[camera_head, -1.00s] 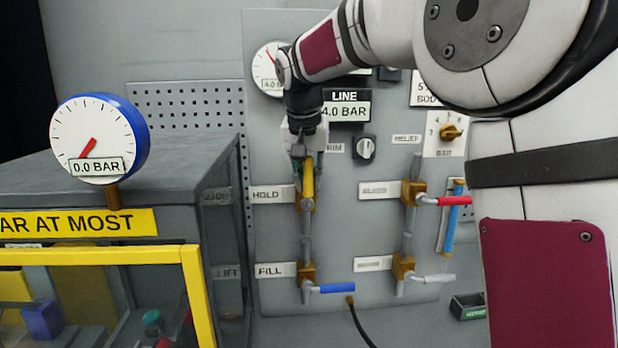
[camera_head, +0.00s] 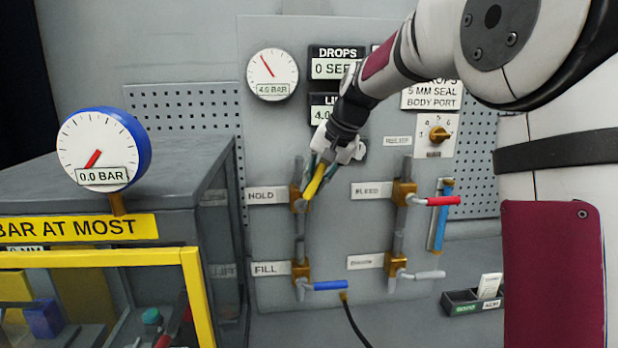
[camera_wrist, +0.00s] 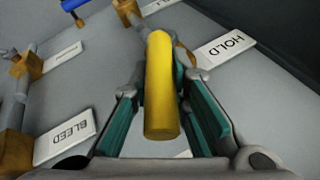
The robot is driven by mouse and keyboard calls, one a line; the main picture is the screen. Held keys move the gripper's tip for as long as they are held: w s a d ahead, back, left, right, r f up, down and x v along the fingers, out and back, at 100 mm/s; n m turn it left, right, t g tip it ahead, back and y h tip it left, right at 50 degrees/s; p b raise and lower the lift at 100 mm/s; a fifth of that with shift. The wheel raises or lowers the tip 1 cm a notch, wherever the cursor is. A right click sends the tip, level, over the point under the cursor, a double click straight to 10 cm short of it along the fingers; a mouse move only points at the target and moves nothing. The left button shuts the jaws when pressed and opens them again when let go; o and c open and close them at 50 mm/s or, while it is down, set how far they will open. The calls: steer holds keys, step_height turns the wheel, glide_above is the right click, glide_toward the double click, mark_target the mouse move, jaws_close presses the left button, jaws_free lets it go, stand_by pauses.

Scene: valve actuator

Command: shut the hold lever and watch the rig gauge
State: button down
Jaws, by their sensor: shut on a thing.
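The yellow hold lever (camera_head: 315,181) sits on a brass valve beside the HOLD label (camera_head: 267,195) and slants up and to the right. My gripper (camera_head: 322,172) is shut on this lever. In the wrist view the yellow handle (camera_wrist: 161,90) lies between the teal pads of my gripper (camera_wrist: 162,95). The rig gauge (camera_head: 100,152), with a blue rim, stands on the grey cabinet at the left and reads 0.0 BAR. The line gauge (camera_head: 272,75) on the panel reads 4.0 BAR.
The red bleed lever (camera_head: 442,201) is right of the hold valve. The blue fill lever (camera_head: 330,286) is below it, with a grey-handled lever (camera_head: 428,275) at lower right. A yellow-framed guard (camera_head: 192,300) fronts the cabinet. A small tray (camera_head: 462,302) is at right.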

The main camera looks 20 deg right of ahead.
steer(key=d+f+m+t+y, duration=0.3)
steer(key=f+y, duration=0.3)
steer(key=y, duration=0.5)
steer(key=shift+s+d+f+t, duration=0.4)
steer(key=shift+s+t, duration=0.05)
steer(key=shift+t, duration=0.15)
steer(key=c, duration=1.5)
jaws_free()
steer(key=shift+c, duration=0.2)
steer(key=shift+o, duration=0.3)
steer(key=shift+r, duration=0.1)
